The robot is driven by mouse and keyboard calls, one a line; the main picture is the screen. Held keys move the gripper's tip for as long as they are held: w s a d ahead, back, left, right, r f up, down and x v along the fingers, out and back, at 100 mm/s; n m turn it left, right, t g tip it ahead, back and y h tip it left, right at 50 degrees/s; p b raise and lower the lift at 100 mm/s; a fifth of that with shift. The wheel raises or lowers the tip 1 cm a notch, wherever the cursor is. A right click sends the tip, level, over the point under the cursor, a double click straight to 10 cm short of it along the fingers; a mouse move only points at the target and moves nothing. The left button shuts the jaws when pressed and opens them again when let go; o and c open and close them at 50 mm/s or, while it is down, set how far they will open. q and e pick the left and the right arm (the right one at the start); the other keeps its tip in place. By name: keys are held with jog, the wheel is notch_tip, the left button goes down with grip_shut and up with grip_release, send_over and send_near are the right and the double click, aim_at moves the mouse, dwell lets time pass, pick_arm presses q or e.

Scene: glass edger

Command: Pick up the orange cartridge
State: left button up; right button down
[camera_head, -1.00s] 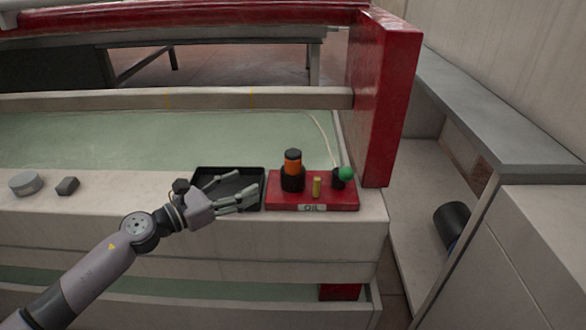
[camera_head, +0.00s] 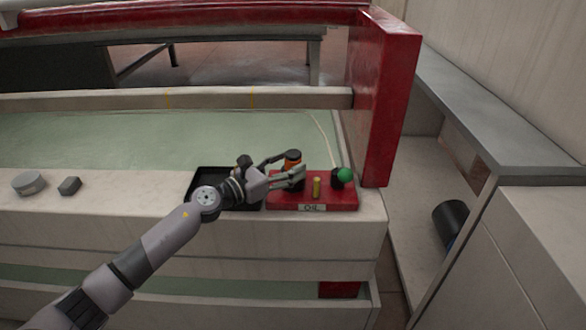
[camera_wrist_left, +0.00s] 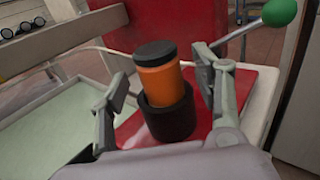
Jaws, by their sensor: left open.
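The orange cartridge (camera_wrist_left: 158,82) has a black cap and stands upright in a black round holder (camera_wrist_left: 168,118) on the red base (camera_head: 335,200) marked "OIL". In the head view the cartridge (camera_head: 292,160) is partly hidden by my left gripper (camera_head: 297,167). My left gripper is open, and in the left wrist view its fingers (camera_wrist_left: 165,95) are on either side of the cartridge and holder. No clear grip on the cartridge shows. My right gripper is not in view.
A green ball-topped lever (camera_head: 344,175) and a small yellow pin (camera_head: 316,187) stand on the red base. A black tray (camera_head: 198,178) lies to the left, partly under my arm. A red post (camera_head: 388,95) rises behind at the right.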

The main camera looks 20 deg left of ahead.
pick_arm(q)
jog(key=shift+x, duration=1.2)
jog(key=c, duration=1.4)
